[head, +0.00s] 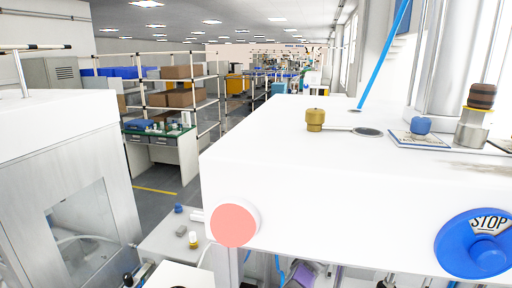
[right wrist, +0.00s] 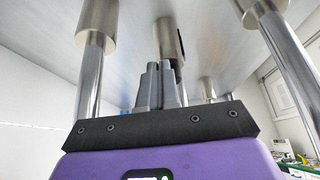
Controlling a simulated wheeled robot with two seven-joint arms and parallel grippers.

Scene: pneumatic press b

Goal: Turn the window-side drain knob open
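In the head view a white press housing (head: 330,180) fills the right half, with a blue STOP knob (head: 476,243) and a pink-red disc (head: 235,225) on its front. On its top stand a gold knob (head: 315,119), a small blue knob (head: 421,125) and a brown-topped metal fitting (head: 478,115). I cannot tell which part, if any, is the window-side drain knob. My right gripper (right wrist: 161,70) shows its two grey fingers close together and empty, under a metal plate among steel posts. Its purple body (head: 303,274) shows below the housing in the head view. My left gripper is not visible.
Steel posts (right wrist: 91,75) with beige collars surround the right gripper. A white cabinet (head: 65,165) stands at left. A small bench (head: 165,238) with fittings lies between it and the press. Shelves with boxes (head: 183,97) stand behind; windows are at right.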

